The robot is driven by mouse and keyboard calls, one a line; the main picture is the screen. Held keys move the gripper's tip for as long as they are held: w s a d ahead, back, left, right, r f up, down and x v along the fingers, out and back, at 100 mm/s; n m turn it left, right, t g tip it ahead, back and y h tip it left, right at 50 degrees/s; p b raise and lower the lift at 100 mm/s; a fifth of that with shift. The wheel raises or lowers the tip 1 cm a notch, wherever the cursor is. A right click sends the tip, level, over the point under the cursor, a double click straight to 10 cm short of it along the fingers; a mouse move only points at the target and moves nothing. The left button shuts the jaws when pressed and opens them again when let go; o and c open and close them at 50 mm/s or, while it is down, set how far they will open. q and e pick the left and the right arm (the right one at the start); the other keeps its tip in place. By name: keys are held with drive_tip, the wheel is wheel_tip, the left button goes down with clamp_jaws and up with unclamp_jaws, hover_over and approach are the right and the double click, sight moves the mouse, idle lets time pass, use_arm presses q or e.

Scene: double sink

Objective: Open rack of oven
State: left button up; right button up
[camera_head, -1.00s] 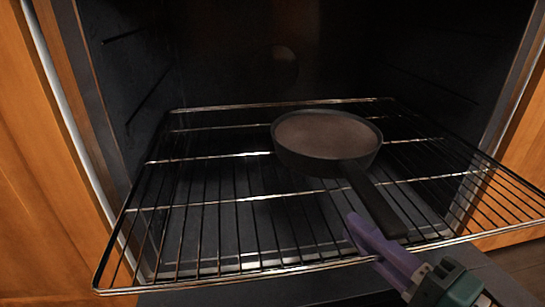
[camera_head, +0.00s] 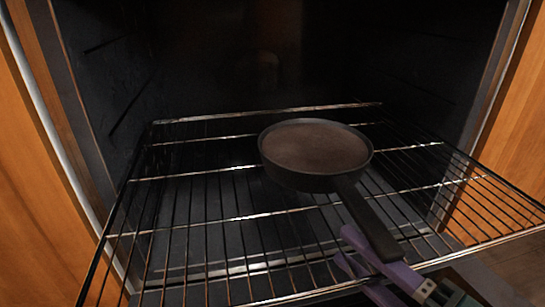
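The oven rack (camera_head: 190,177) is a wire grid standing partly out of the oven, its front bar running along the bottom of the head view. A dark round pan (camera_head: 315,147) sits on the rack, its handle reaching toward the front right. My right gripper (camera_head: 345,248) has purple fingers and is at the front bar, beside and below the handle end. One finger shows above the wires and the other lower, seen through them, with a gap between. Whether a finger touches the bar or handle is unclear. My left gripper is not in view.
The dark oven cavity (camera_head: 210,65) surrounds the back of the rack. Wooden cabinet panels (camera_head: 35,190) stand at left and right of the opening. The rack area left of the pan is empty.

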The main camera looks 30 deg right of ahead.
drive_tip(key=shift+s, duration=0.1)
drive_tip(key=shift+s, duration=0.35)
drive_tip(key=s+d+p, duration=0.1)
drive_tip(key=s+p, duration=0.1)
drive_tip(key=s, duration=0.7)
drive_tip(key=shift+d, duration=0.25)
